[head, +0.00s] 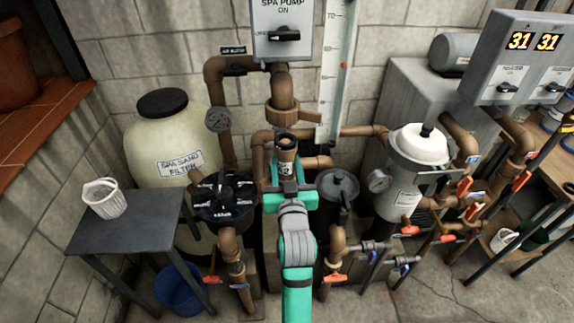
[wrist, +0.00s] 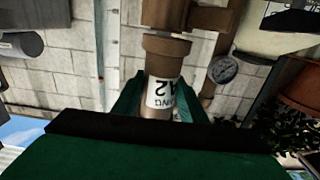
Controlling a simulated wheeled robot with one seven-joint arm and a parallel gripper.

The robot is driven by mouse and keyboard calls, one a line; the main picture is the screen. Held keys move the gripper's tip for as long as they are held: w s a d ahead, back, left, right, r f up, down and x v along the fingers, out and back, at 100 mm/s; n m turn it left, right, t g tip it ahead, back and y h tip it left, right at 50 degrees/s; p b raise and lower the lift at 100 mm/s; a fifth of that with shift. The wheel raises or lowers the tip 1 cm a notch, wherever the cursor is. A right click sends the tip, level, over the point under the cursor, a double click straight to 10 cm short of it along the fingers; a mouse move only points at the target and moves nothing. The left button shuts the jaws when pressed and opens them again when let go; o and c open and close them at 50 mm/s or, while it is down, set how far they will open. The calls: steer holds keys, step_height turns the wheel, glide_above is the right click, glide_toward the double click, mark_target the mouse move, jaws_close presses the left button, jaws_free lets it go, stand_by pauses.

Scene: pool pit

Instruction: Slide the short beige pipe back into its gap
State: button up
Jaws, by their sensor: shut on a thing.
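The short beige pipe (head: 286,148) stands roughly upright in my gripper (head: 286,188), with its dark open top facing up. In the wrist view, which is upside down, the pipe (wrist: 163,68) sits between the green fingers of my gripper (wrist: 160,98). My gripper is shut on it. In the head view a tan pipe fitting (head: 284,114) shows just above and behind the pipe's top. The lower end is hidden by my gripper there, so I cannot tell whether it touches other pipework.
A dark-lidded pump (head: 226,198) stands left of my gripper and a grey-lidded canister (head: 338,187) right of it. A gauge (head: 218,120), the sand filter (head: 165,135) and a white-lidded filter (head: 420,150) crowd the sides.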

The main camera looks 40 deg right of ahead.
steer(key=shift+x, duration=1.8)
stand_by(0.9)
steer(key=shift+w+d, duration=0.15)
steer(key=shift+w, duration=0.15)
steer(key=shift+w, duration=0.3)
steer(key=shift+d, duration=0.15)
steer(key=shift+w+d, duration=0.2)
steer(key=shift+d, duration=0.05)
steer(key=shift+d, duration=0.1)
steer(key=shift+w, duration=0.15)
steer(key=shift+x, duration=1)
stand_by(0.6)
steer(key=shift+w, duration=0.1)
steer(key=shift+c, duration=0.4)
